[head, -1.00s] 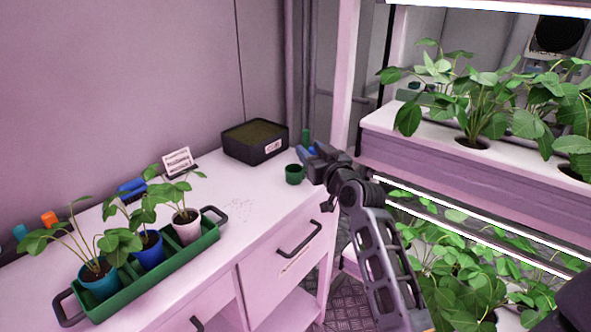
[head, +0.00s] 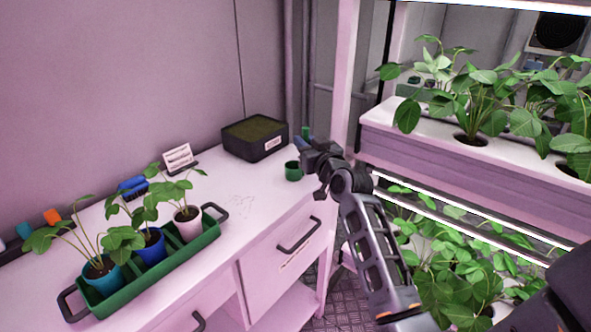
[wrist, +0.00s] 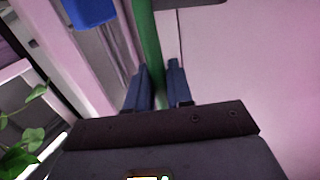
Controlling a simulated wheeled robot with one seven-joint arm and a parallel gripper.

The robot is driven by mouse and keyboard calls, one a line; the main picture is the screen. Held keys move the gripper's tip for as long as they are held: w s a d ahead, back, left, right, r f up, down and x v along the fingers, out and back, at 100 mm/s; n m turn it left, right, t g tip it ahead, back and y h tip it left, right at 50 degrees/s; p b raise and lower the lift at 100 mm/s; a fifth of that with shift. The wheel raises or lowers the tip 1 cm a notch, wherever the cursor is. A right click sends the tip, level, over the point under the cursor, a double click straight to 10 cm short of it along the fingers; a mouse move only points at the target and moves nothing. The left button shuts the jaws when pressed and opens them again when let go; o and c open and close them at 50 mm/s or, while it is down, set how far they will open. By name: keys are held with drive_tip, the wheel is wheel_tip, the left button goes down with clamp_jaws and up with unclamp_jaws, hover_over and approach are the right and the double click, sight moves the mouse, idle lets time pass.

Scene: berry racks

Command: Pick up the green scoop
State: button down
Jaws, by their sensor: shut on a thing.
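My gripper (wrist: 160,85) is shut on a green strip (wrist: 148,45), which looks like the handle of the green scoop. The strip runs up the wrist view between the two fingers. In the head view, a green end (head: 305,132) shows just above my gripper (head: 305,148). A round green cup-like shape (head: 293,172) shows at the left of my gripper, at the white counter's right end. I cannot tell whether it joins the strip. My gripper hides what lies between them.
A black box (head: 255,148) with a dark green top stands at the back of the counter (head: 240,200). A green tray (head: 165,262) holds potted plants at the left. Plant racks (head: 440,150) stand close on the right. A blue thing (wrist: 92,12) shows in the wrist view.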

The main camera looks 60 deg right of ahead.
drive_tip(key=shift+r, duration=0.5)
drive_tip(key=s+d+r+b, duration=0.2)
drive_tip(key=s+d+r, duration=0.4)
drive_tip(key=s+r, duration=0.4)
drive_tip(key=shift+b, duration=0.35)
